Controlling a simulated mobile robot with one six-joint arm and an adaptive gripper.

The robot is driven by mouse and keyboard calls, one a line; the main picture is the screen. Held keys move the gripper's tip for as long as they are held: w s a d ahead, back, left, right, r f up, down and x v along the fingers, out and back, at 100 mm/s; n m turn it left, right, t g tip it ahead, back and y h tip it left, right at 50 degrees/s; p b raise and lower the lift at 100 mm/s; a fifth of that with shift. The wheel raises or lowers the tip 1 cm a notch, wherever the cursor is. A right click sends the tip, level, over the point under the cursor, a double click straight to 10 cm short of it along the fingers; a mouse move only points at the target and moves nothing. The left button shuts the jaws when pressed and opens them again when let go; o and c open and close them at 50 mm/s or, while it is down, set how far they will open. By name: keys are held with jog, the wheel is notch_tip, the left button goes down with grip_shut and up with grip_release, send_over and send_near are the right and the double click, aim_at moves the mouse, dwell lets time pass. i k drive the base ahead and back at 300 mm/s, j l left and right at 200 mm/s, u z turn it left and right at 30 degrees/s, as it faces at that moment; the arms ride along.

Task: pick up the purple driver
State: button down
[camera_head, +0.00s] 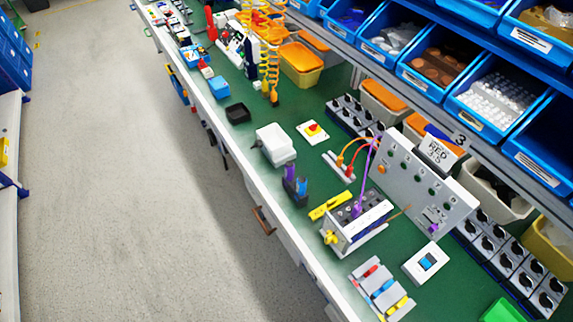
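A small purple piece (434,227) shows at the lower right of the grey control panel (400,178); I cannot tell if it is a driver. A thin purple line (366,176), cable-like, runs from the panel down to the white box with black tops (357,222). My gripper and arm are not in view.
Blue bins (495,95) line the shelf behind. The floor (130,180) at left is clear.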

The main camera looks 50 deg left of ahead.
aim_at(289, 166)
jog(key=u, duration=1.9)
jog(key=i+j+z, duration=0.45)
jog(key=j, duration=0.2)
jog(key=i+j+z, duration=0.45)
jog(key=j, duration=0.35)
